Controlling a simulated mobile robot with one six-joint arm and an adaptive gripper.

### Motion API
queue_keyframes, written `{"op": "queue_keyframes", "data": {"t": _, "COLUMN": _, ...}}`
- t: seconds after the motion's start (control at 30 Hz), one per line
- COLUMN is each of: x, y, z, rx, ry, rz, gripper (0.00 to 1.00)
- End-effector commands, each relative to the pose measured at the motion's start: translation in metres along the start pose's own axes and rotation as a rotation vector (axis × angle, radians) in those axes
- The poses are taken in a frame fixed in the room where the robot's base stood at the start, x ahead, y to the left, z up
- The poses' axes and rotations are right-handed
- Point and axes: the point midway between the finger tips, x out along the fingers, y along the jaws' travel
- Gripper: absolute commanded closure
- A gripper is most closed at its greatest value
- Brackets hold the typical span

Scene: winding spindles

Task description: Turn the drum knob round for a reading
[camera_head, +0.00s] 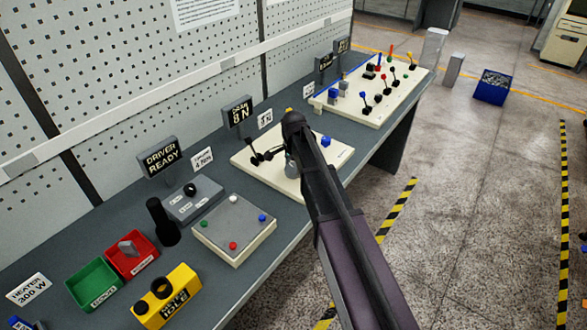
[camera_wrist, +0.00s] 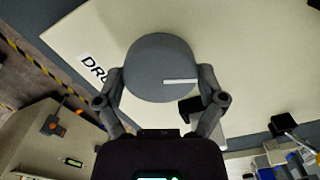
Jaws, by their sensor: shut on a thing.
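The drum knob (camera_wrist: 158,55) is a grey round drum with a white line on its face, seen in the wrist view. The line lies almost level and points right. My gripper (camera_wrist: 162,78) is shut on the knob, one finger on each side. A label starting "DR" (camera_wrist: 93,66) is partly hidden by the left finger. In the head view a small part of the knob (camera_head: 291,168) shows beside my arm on a cream panel (camera_head: 256,173). My arm hides much of that panel. A dark display (camera_head: 238,112) behind it reads 8 N.
Black levers (camera_head: 264,153) stand left of the knob, and a blue part (camera_head: 326,141) sits to its right. A "1 N" card (camera_head: 265,119) stands behind. A DRIVER READY sign (camera_head: 160,158), red bin (camera_head: 131,254), green bin (camera_head: 93,283) and yellow block (camera_head: 166,296) are further left.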

Motion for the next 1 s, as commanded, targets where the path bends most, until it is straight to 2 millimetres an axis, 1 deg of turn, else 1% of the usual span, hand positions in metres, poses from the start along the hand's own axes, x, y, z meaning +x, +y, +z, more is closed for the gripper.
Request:
{"op": "queue_keyframes", "data": {"t": 0.03, "x": 0.0001, "y": 0.0006, "z": 0.0002, "rx": 0.003, "ry": -0.001, "rz": 0.001, "gripper": 0.08}}
{"op": "queue_keyframes", "data": {"t": 0.07, "x": 0.0001, "y": 0.0007, "z": 0.0002, "rx": 0.003, "ry": -0.001, "rz": 0.001, "gripper": 0.00}}
{"op": "queue_keyframes", "data": {"t": 0.67, "x": 0.0000, "y": 0.0001, "z": -0.0001, "rx": -0.024, "ry": 0.000, "rz": 0.000, "gripper": 0.00}}
{"op": "queue_keyframes", "data": {"t": 0.87, "x": 0.0000, "y": 0.0001, "z": -0.0001, "rx": -0.097, "ry": 0.000, "rz": 0.000, "gripper": 0.00}}
{"op": "queue_keyframes", "data": {"t": 1.0, "x": 0.0000, "y": 0.0000, "z": -0.0001, "rx": -0.176, "ry": 0.000, "rz": 0.000, "gripper": 0.00}}
